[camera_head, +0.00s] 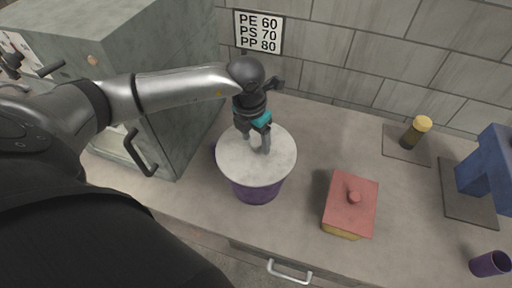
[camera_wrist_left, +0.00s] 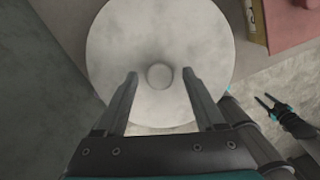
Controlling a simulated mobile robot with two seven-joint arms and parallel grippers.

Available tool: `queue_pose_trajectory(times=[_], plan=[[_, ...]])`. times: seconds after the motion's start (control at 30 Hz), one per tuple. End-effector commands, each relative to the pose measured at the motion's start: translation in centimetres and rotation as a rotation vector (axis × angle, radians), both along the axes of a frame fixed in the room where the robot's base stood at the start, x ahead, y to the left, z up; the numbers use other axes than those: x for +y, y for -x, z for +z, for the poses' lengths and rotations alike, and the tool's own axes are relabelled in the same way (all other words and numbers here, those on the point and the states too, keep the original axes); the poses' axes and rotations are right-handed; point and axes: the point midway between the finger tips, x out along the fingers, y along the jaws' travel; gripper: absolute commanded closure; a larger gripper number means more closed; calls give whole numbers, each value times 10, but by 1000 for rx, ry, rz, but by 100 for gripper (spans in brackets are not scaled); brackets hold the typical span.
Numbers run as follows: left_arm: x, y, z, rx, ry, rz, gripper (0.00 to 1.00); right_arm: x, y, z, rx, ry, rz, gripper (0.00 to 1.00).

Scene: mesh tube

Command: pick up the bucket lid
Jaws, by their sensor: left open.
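The bucket lid (camera_head: 281,158) is a pale round disc on top of a purple bucket (camera_head: 258,193) on the counter. My left gripper (camera_head: 256,143) is over the lid, pointing down at it. In the left wrist view the lid (camera_wrist_left: 130,45) fills the middle, with a small round knob (camera_wrist_left: 159,75) at its centre. The two fingers of my left gripper (camera_wrist_left: 160,77) are apart, one on each side of the knob, with visible gaps. I cannot tell how far above the lid the fingertips are. My right gripper (camera_wrist_left: 267,103) shows small at the right of the left wrist view; its two fingers look apart.
A red-lidded box (camera_head: 350,204) stands right of the bucket. Farther right are a yellow-capped jar (camera_head: 416,132), a blue device (camera_head: 486,168) and a purple cup (camera_head: 490,264). A large grey-green cabinet (camera_head: 165,85) stands left. A sign (camera_head: 258,33) is behind. Counter between bucket and box is clear.

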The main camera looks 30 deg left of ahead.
Motion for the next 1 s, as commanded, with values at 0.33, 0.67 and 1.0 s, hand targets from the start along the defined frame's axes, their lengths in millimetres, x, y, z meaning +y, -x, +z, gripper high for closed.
queue_pose_trajectory(times=[0.33, 0.67, 1.0], plan=[[0, 0, 1, 0, 0, 0, 61, 0, 0, 0, 0, 0, 0, 50], [0, 0, 1, 0, 0, 1, 98, 0, 0, 0, -1, 0, -1, 50], [0, 0, 1, 0, 0, 1, 100, 1, 0, 0, -1, -1, 0, 50]])
